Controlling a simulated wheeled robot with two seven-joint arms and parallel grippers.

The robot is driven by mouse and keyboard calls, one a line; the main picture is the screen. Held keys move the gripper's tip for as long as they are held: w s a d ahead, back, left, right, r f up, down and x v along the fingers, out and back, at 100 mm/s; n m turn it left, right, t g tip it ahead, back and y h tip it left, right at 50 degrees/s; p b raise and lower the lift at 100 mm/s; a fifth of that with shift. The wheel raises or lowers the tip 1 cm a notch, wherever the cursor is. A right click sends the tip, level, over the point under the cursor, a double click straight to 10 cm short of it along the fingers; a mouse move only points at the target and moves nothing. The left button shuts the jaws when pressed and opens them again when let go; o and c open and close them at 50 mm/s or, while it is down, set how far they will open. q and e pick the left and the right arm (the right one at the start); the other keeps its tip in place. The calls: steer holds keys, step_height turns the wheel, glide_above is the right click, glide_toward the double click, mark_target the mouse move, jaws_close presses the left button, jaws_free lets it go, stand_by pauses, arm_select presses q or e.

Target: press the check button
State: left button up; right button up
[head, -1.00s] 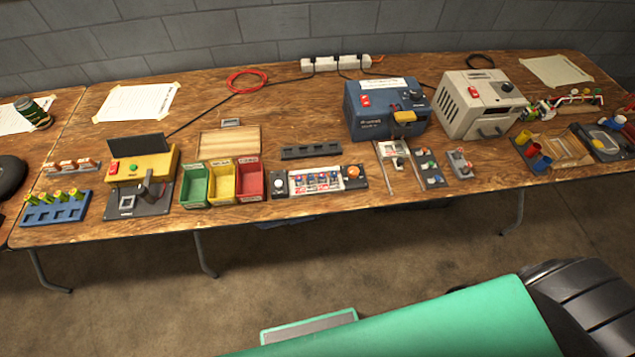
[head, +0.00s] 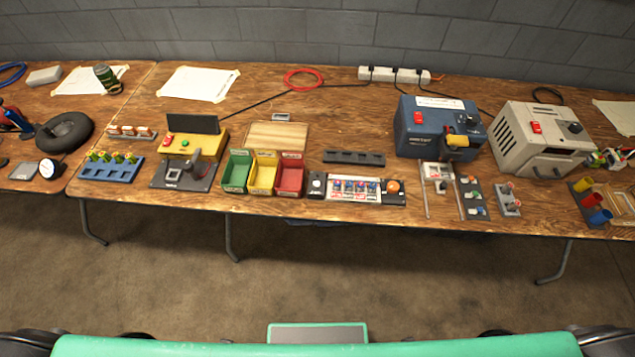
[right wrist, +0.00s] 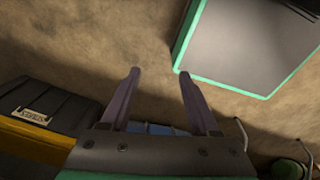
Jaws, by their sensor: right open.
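Several buttons show on the table in the head view. A yellow tester box (head: 207,146) with a dark screen carries a red button (head: 171,140) and a green button (head: 185,142). A panel (head: 357,189) at the front edge has a white round button (head: 317,184) at its left end and an orange button (head: 392,186) at its right end. Labels are too small to tell which is the check button. My right gripper (right wrist: 159,73) is open and empty in the right wrist view, over the floor and away from the table. My left gripper is not in view.
Green, yellow and red bins (head: 237,172) stand between the tester and the panel. A blue charger box (head: 415,143) and a beige box (head: 510,145) stand on the right. Bare floor (head: 330,270) lies between me and the wooden table (head: 130,205).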

stand_by(0.3)
jaws_close()
stand_by(1.6)
